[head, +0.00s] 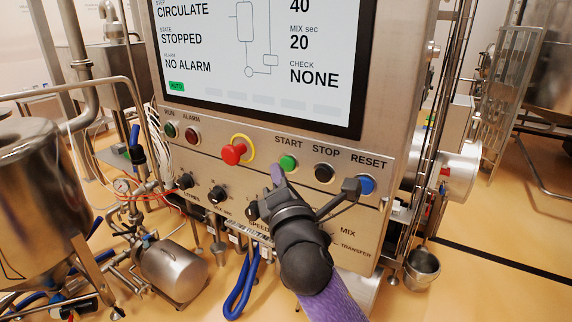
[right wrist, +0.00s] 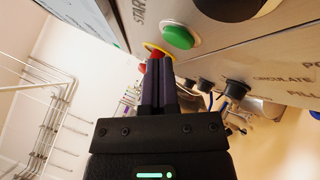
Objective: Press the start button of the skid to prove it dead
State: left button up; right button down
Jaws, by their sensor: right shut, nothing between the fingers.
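The green START button (head: 288,162) sits on the steel control panel (head: 225,160), between the red emergency stop (head: 233,153) and the black STOP button (head: 324,172). The blue RESET button (head: 366,184) is at the right. My right gripper (head: 276,172) is shut and empty, its tips just below and left of the START button in the head view. In the right wrist view the shut fingers (right wrist: 160,72) point past the green button (right wrist: 178,37), and a gap shows between them. The screen (head: 260,55) reads STOPPED and NO ALARM. My left gripper is not in view.
Black selector knobs (head: 217,195) line the lower panel, partly hidden by my right arm. A steel vessel (head: 40,185) and pipework stand at the left. Yellow floor (head: 500,230) is open farther right.

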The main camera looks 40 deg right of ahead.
jog(key=shift+d, duration=0.1)
dwell(0.5)
jog(key=shift+w+d, duration=0.15)
jog(key=shift+d, duration=0.15)
jog(key=shift+w+d+p, duration=0.15)
jog(key=shift+d+p, duration=0.15)
jog(key=shift+p, duration=0.1)
dwell(0.4)
jog(key=shift+a, duration=0.15)
dwell(0.3)
jog(key=shift+s+a, duration=0.3)
jog(key=shift+a, duration=0.25)
jog(key=a, duration=0.1)
jog(key=s+a, duration=0.1)
jog(key=a, duration=0.1)
jog(key=s+a, duration=0.1)
jog(key=shift+a+p, duration=0.3)
